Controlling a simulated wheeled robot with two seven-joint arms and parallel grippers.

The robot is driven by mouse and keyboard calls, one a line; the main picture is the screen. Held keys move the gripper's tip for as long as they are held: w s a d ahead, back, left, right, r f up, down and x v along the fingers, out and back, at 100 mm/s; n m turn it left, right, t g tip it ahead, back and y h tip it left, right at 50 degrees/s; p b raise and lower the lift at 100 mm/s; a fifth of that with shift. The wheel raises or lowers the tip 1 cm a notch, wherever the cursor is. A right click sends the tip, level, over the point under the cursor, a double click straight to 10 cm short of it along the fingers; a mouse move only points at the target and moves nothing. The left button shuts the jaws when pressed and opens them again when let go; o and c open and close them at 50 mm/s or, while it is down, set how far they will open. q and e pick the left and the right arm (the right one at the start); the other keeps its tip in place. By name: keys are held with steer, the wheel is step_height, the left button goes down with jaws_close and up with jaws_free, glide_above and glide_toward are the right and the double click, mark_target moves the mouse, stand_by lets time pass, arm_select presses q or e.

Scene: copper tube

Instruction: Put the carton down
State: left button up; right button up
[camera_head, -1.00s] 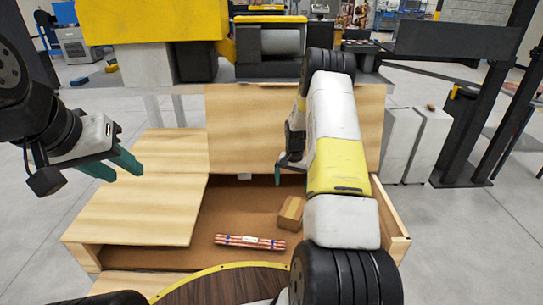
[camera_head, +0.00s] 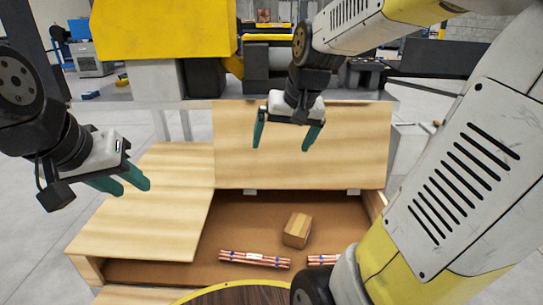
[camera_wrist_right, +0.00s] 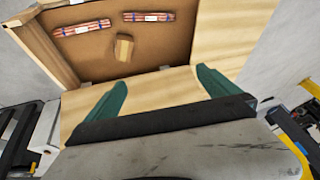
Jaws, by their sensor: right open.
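A small brown carton (camera_head: 297,230) rests on the floor of the open wooden box (camera_head: 230,237). It also shows in the right wrist view (camera_wrist_right: 124,48), apart from the fingers. My right gripper (camera_head: 283,140) is open and empty, above and behind the carton, in front of the raised lid. Its two green fingers are spread wide in the right wrist view (camera_wrist_right: 160,92). My left gripper (camera_head: 128,187) hangs at the left over the closed wooden panel, with its green fingers seen close together from the side and nothing visible in them.
A bundle of copper tubes (camera_head: 255,259) lies in front of the carton. A second bundle (camera_head: 322,260) lies to its right, partly hidden by my right arm. The raised lid (camera_head: 300,165) stands behind the box opening. The closed panel (camera_head: 150,200) at the left is bare.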

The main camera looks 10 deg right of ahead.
steer(key=s+a+r+n+t, duration=0.1)
steer(key=s+a+n, duration=0.1)
steer(key=s, duration=0.9)
steer(key=shift+s+a+r+y, duration=0.25)
steer(key=shift+a+y, duration=0.15)
steer(key=shift+a, duration=0.15)
